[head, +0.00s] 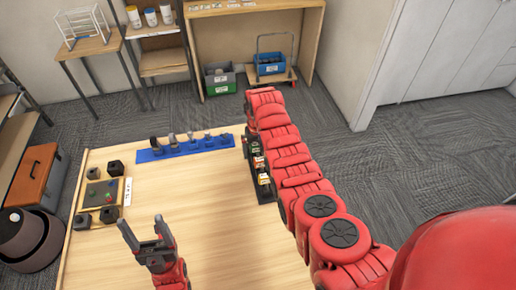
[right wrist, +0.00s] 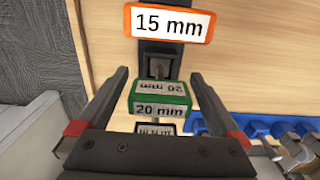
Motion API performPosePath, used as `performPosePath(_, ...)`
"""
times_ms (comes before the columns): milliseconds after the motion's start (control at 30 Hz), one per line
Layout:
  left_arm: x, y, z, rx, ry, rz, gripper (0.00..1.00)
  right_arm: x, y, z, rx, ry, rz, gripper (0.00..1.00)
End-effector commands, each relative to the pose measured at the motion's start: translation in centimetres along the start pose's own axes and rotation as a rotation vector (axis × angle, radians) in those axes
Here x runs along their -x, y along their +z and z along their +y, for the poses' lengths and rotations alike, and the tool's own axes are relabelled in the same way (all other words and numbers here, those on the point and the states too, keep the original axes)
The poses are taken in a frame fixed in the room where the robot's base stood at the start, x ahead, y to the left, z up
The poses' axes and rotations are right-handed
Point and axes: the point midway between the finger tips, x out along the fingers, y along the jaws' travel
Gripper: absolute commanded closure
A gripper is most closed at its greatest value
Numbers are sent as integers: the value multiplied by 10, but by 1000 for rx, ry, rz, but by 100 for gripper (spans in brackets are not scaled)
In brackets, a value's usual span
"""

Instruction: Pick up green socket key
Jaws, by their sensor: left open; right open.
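The green socket key (right wrist: 160,103), labelled 20 mm on its faces, shows in the middle of the right wrist view. My right gripper (right wrist: 160,74) is open, with one finger on each side of the green key in the picture; I cannot tell whether either touches it. In the head view my red right arm hides this gripper and covers much of the dark rack (head: 265,193) of labelled pieces. My left gripper (head: 144,220) is open and empty above the front left of the table.
An orange 15 mm key (right wrist: 166,22) lies beyond the green one, and another labelled piece (right wrist: 155,128) is on the near side. A blue rack (head: 185,147) with several sockets stands at the table's back edge. A board with black blocks (head: 101,193) sits left. The table's middle (head: 200,195) is clear.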

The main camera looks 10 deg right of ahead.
Motion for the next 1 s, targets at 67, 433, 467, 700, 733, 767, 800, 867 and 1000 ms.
performPosePath(67, -2, 0, 0, 0, 0, 0, 30, -2, 0, 0, 0, 0, 2, 0)
performPosePath(433, -1, 0, 0, 0, 0, 0, 30, -3, 0, 0, 0, 0, 2, 25)
performPosePath(467, -1, 0, 0, 0, 0, 0, 30, -3, 0, 0, 0, 0, 2, 31)
performPosePath(700, -1, 0, 0, 0, 0, 0, 30, -3, 0, 0, 0, 0, 1, 74)
performPosePath(733, -1, 0, 0, 0, 0, 0, 30, -3, 0, 0, 0, 0, 1, 79)
performPosePath(767, -1, 0, 0, 0, 0, 0, 30, -3, 0, 0, 0, 0, 1, 85)
performPosePath(800, -1, 0, 0, 0, 0, 0, 30, -3, 0, 0, 0, 0, 2, 92)
performPosePath(867, -1, 0, 0, 0, 0, 0, 30, -3, 0, 0, 0, 0, 1, 100)
performPosePath(1000, -1, 0, 0, 0, 0, 0, 30, -3, 0, 0, 0, 0, 1, 100)
